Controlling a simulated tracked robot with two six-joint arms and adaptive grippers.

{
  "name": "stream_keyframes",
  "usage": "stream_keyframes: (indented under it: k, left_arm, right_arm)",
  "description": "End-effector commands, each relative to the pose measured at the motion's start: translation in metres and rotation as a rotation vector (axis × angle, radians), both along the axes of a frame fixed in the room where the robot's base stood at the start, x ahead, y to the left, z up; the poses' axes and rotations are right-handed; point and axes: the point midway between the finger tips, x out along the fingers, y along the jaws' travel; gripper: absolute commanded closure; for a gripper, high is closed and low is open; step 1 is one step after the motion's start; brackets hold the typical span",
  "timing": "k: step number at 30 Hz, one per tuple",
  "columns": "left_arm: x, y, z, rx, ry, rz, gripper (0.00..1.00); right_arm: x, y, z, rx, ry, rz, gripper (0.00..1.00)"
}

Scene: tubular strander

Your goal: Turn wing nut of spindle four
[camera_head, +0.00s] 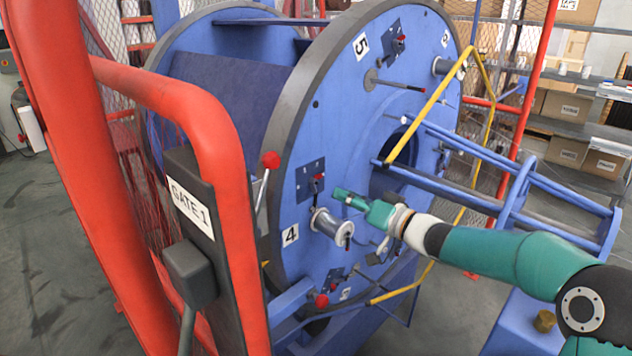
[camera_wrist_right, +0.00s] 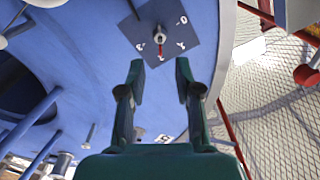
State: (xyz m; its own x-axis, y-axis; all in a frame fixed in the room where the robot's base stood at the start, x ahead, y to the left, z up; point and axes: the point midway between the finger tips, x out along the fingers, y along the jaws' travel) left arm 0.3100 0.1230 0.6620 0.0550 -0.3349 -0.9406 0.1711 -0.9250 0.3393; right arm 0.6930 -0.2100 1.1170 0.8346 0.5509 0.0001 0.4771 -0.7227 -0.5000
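The large blue disc (camera_head: 345,110) carries several stations. The label 4 (camera_head: 290,235) is at its lower left, beside a grey spool (camera_head: 332,224) with a dark-tipped piece at its right end. I cannot clearly make out a wing nut. My right gripper (camera_head: 341,194) is right of the plate and above the spool. In the right wrist view its fingers (camera_wrist_right: 159,75) are apart with nothing between them. Beyond them is a marked plate (camera_wrist_right: 182,48) with a round, red-marked knob. My left gripper is out of view.
A red guard frame (camera_head: 205,115) with the GATE 1 sign (camera_head: 192,209) stands in front at the left. A yellow bar (camera_head: 431,106) and blue rails (camera_head: 500,165) are right of the disc. Shelves with boxes (camera_head: 567,106) are behind.

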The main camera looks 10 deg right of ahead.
Motion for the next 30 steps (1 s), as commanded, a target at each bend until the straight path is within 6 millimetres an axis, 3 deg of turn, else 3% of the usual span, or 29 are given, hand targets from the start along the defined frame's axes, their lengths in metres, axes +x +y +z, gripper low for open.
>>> stream_keyframes:
  k: [6, 12, 25, 26, 30]
  left_arm:
    - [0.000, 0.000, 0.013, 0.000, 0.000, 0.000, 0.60]
    - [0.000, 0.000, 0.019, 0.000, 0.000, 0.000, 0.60]
    - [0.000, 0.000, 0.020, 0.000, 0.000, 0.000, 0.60]
    - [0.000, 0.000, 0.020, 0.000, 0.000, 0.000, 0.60]
    - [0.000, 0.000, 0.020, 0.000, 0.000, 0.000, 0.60]
  right_arm:
    - [0.039, 0.027, 0.002, 0.001, 0.000, 0.002, 0.67]
    - [0.061, 0.041, 0.000, -0.001, 0.001, 0.002, 0.67]
    - [0.070, 0.047, 0.000, 0.001, 0.001, 0.001, 0.67]
    - [0.070, 0.047, 0.000, 0.001, 0.001, 0.001, 0.68]
    - [0.070, 0.047, 0.000, 0.000, 0.000, 0.001, 0.92]
